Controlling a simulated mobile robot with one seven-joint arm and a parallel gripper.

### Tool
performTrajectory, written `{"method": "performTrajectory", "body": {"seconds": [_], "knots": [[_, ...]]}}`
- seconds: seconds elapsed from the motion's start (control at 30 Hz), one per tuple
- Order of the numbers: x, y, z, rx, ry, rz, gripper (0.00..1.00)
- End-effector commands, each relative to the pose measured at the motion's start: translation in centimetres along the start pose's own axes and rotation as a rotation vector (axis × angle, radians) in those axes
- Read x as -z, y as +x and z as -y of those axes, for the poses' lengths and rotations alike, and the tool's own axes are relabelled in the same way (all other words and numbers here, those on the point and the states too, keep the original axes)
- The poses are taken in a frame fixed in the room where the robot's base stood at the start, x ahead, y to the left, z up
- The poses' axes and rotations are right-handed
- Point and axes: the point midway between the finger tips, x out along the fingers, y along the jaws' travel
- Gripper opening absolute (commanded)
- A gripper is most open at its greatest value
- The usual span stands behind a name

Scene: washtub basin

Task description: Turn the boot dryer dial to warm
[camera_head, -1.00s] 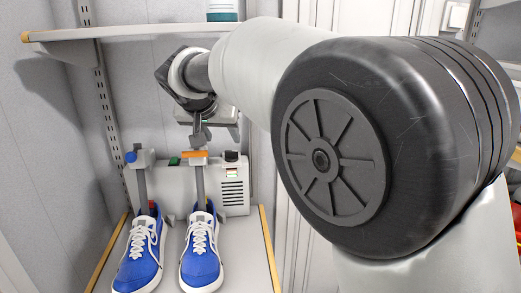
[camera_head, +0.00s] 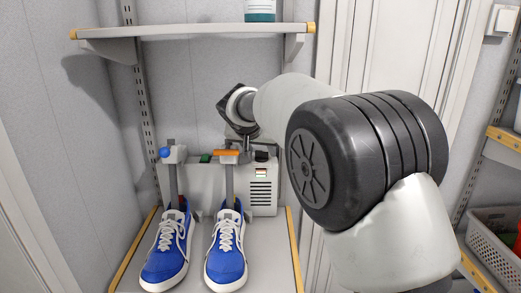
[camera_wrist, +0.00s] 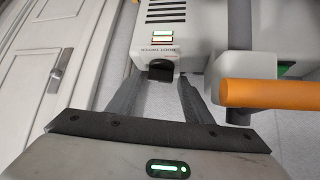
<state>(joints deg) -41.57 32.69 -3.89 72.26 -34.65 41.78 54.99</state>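The boot dryer (camera_head: 262,195) is a pale box with a vent grille, standing behind the blue shoes on the shelf. Its black dial (camera_wrist: 161,71) sits at the edge of the housing beside the upside-down label in the wrist view; the dial (camera_head: 262,156) also shows on top in the head view. My gripper (camera_wrist: 161,82) is open and empty, its two dark fingertips on either side of the dial with gaps showing. I cannot tell whether the fingers reach down around it. In the head view my gripper (camera_head: 247,144) is small and partly hidden.
An orange bar (camera_wrist: 268,93) lies close to my right finger in the wrist view. A post with a blue knob (camera_head: 165,153) and a green part (camera_head: 206,158) are further left. Two blue shoes (camera_head: 226,250) stand in front. A shelf (camera_head: 195,31) hangs above.

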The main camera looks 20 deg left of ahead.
Motion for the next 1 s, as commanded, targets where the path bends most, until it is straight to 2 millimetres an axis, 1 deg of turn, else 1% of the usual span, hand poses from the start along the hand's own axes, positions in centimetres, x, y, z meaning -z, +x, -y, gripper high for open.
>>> {"method": "performTrajectory", "body": {"seconds": [0.03,0.2,0.37,0.6,0.7,1.0], "knots": [[-0.01,-0.01,0.00,0.000,0.000,0.000,0.36],[-0.01,-0.02,0.00,0.000,0.000,0.000,0.09],[-0.03,0.09,-0.28,0.025,-0.024,0.003,0.09],[0.15,-0.06,-0.58,0.154,-0.152,0.006,0.09],[0.02,0.00,-0.50,0.182,-0.181,0.004,0.09],[-0.03,0.03,-0.37,0.190,-0.191,0.001,0.09]]}}
